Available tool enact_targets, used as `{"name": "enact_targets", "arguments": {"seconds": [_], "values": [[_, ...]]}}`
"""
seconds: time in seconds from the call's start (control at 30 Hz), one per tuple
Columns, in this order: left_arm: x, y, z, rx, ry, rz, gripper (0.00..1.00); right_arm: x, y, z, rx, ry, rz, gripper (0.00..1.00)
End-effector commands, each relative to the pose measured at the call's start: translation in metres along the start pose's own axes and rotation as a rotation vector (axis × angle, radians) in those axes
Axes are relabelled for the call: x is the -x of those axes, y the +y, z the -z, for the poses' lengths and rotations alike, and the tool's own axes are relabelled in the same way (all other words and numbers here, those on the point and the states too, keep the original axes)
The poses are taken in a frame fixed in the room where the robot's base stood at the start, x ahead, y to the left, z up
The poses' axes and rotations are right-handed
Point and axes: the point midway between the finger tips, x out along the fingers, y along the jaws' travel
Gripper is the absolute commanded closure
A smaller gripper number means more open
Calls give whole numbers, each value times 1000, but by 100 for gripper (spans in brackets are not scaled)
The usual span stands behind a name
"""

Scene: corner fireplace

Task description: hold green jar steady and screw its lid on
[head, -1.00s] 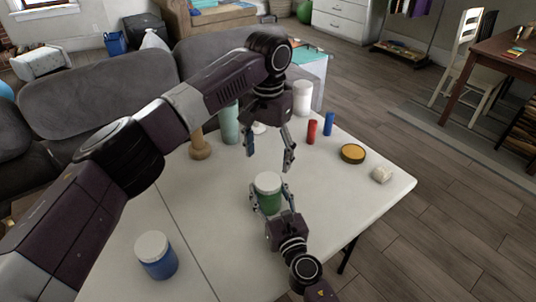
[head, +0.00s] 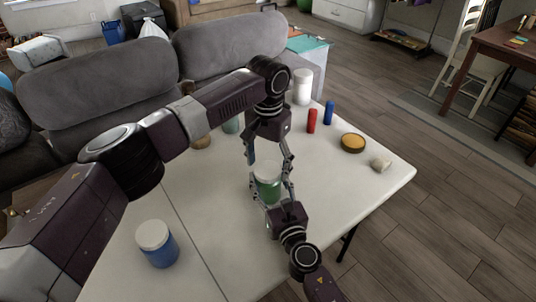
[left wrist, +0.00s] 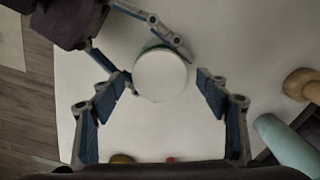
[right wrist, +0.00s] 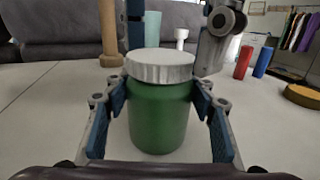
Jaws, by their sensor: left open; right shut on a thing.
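The green jar (head: 268,190) stands upright on the white table, and its white lid (head: 267,171) sits on top. How tightly the lid is on I cannot tell. My right gripper (head: 271,189) is shut on the jar's body from the front; the right wrist view shows the jar (right wrist: 160,118) between its pads, below the lid (right wrist: 160,67). My left gripper (head: 269,163) points down from above, open.
A blue jar with a white lid (head: 157,245) stands front left. Red (head: 311,120) and blue (head: 329,112) cylinders, a yellow-topped round tin (head: 352,143) and a small pale object (head: 380,164) are at right. A white cylinder (head: 303,87) stands behind. The table's front right is clear.

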Motion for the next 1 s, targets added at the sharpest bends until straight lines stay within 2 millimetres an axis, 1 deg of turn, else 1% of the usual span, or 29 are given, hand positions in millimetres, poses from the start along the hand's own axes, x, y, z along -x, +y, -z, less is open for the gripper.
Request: {"name": "enact_targets", "arguments": {"seconds": [0.1, 0.37, 0.47, 0.7, 0.77, 0.8, 0.97, 1.0], "values": [[-6, 0, 0, 0, -1, 0, 31, 0, 0, 0, 0, 0, 0, 100], [-6, 0, 0, 0, -1, 0, 31, 0, 0, 0, 0, 0, 0, 100], [-6, 0, 0, 0, -1, 0, 41, 0, 0, 0, 0, 0, 0, 100], [-6, 0, 0, 0, 0, 0, 67, 0, 0, 0, 0, 0, 0, 100], [-6, 0, 0, 0, 0, 0, 74, 0, 0, 0, 0, 0, 0, 100], [-6, 0, 0, -1, 0, 0, 75, 0, 0, 0, 0, 0, 0, 100], [-6, 0, 0, -3, 0, 0, 75, 0, 0, 0, 0, 0, 0, 100], [-6, 0, 0, -3, 0, 0, 43, 0, 0, 0, 0, 0, 0, 100]]}}
